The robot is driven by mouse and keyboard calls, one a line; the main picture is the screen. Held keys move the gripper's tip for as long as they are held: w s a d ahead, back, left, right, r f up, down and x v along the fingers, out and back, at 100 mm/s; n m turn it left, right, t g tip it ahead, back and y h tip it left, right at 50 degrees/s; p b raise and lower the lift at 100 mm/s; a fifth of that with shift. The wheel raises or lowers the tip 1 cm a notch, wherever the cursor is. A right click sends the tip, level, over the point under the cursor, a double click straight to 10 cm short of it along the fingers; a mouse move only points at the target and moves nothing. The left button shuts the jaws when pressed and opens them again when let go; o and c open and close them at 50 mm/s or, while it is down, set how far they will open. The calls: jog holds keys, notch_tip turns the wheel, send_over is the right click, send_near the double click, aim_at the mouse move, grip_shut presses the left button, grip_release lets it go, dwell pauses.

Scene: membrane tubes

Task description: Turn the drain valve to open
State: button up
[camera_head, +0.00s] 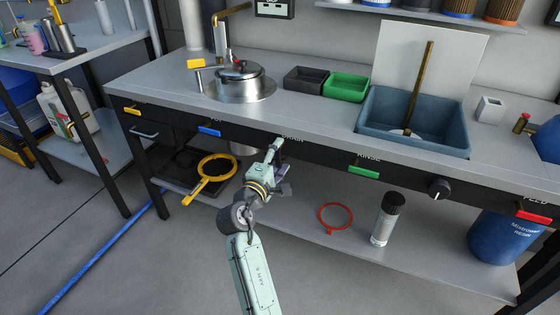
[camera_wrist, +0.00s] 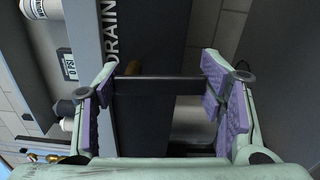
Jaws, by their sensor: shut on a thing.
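The drain valve's dark bar handle (camera_wrist: 160,86) lies crosswise between the purple pads of my gripper (camera_wrist: 165,95) in the wrist view. Both pads meet its ends, so my gripper is shut on it. In the head view my gripper (camera_head: 276,168) is at the bench's front panel, below the partly covered DRAIN label (camera_head: 292,138). My gripper and wrist hide the handle there.
Yellow (camera_head: 132,111), blue (camera_head: 209,131), green (camera_head: 363,173) and red (camera_head: 534,217) handles line the same panel. A black knob (camera_head: 439,188) sits between green and red. Below, a yellow ring tool (camera_head: 217,168), a red ring (camera_head: 335,218) and a black-capped canister (camera_head: 386,220) occupy the lower level.

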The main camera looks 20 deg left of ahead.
jog(key=shift+a+m, duration=0.15)
jog(key=shift+m, duration=0.35)
jog(key=o, duration=1.2)
jog(key=shift+r, duration=0.1)
